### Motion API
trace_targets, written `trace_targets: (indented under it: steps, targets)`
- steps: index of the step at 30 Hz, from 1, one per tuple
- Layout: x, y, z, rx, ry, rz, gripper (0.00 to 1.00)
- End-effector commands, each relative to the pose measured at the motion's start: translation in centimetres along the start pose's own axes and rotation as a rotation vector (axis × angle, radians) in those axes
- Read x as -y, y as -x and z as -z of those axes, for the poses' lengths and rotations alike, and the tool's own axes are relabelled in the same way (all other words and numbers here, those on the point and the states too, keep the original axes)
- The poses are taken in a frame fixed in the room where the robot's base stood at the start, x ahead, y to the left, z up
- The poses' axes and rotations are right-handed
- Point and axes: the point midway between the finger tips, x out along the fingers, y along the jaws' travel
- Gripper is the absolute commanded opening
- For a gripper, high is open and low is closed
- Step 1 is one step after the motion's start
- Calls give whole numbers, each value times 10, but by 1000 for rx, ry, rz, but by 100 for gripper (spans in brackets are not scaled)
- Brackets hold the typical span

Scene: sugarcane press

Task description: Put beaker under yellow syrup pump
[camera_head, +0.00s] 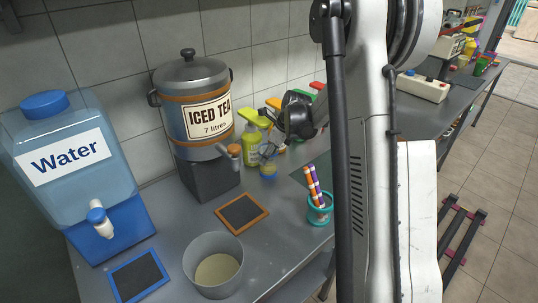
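My gripper (268,151) reaches in from the upper right toward the pump bottles, its fingers pointing down and left. A small glass-like vessel (269,170), probably the beaker, stands just below the fingertips with yellow and bluish tones. I cannot tell whether the fingers touch it. A yellow-green bottle with a yellow pump top (248,117) stands just left of the gripper, close behind the vessel. More pump tops in yellow, green and red (318,85) show behind the gripper. Their bottles are mostly hidden by my gripper and arm.
An iced tea dispenser (184,73) and a blue water dispenser (70,205) stand at left. A grey open pot (193,266), an orange-framed board (241,212), a blue-framed board (139,276) and a teal cup (320,211) with striped sticks stand in front.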

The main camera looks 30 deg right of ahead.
Motion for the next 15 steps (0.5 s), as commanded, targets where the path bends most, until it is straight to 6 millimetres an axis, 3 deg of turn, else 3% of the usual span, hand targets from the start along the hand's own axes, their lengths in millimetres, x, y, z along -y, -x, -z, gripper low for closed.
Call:
trace_targets:
  steps: [4,15]
  targets:
    - [0,0,0,0,0,0,74]
    - [0,6,-1,0,0,0,74]
